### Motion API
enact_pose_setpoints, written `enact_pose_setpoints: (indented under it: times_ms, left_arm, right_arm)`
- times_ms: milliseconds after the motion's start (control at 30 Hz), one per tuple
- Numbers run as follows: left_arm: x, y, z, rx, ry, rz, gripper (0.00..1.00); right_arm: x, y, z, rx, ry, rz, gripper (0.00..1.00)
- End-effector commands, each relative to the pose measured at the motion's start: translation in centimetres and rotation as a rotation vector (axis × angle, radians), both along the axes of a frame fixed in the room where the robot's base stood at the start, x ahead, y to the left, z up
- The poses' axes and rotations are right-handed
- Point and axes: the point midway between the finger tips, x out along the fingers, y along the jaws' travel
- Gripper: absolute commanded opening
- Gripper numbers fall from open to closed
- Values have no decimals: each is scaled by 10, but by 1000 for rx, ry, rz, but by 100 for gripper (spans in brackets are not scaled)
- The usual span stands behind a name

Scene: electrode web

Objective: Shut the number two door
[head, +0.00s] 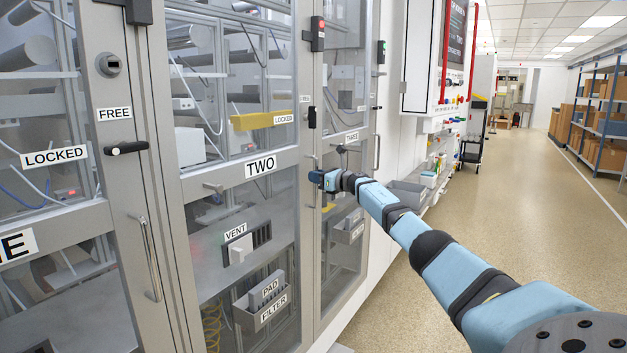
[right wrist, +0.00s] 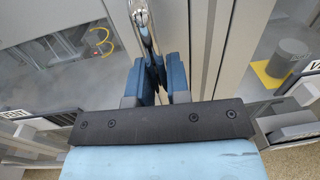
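The number two door (head: 261,166) is a glazed grey-framed cabinet door labelled TWO, in the middle left of the head view. I cannot tell whether it stands slightly ajar or flush. Its upright metal handle (head: 312,190) is on its right stile. My right gripper (head: 322,180) is at this handle. In the right wrist view the shiny handle (right wrist: 143,25) runs down between the blue fingertips of my right gripper (right wrist: 160,75), which look closed on it. The handle's lower part is hidden. My left gripper is not in view.
Door one (head: 55,155), with LOCKED and FREE labels, is at the left. Door three (head: 345,135) is just right of door two. A grey bin (head: 408,193) stands beyond it by the wall. The aisle floor (head: 510,215) to the right is clear.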

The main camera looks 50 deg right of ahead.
Motion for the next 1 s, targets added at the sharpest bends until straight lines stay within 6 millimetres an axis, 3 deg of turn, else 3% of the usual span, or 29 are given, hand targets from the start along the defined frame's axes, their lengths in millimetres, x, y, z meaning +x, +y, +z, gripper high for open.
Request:
enact_pose_setpoints:
  times_ms: [33, 100, 467, 1000]
  left_arm:
    - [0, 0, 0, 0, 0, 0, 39]
    - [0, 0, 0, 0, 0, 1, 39]
    - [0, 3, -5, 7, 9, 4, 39]
    - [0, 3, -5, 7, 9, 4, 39]
  right_arm:
    - [0, 0, 0, 0, 0, 0, 28]
    - [0, 0, 0, 0, 0, 0, 38]
    - [-3, 0, -1, -1, 2, 1, 38]
    - [-61, -4, -3, -3, 6, 1, 38]
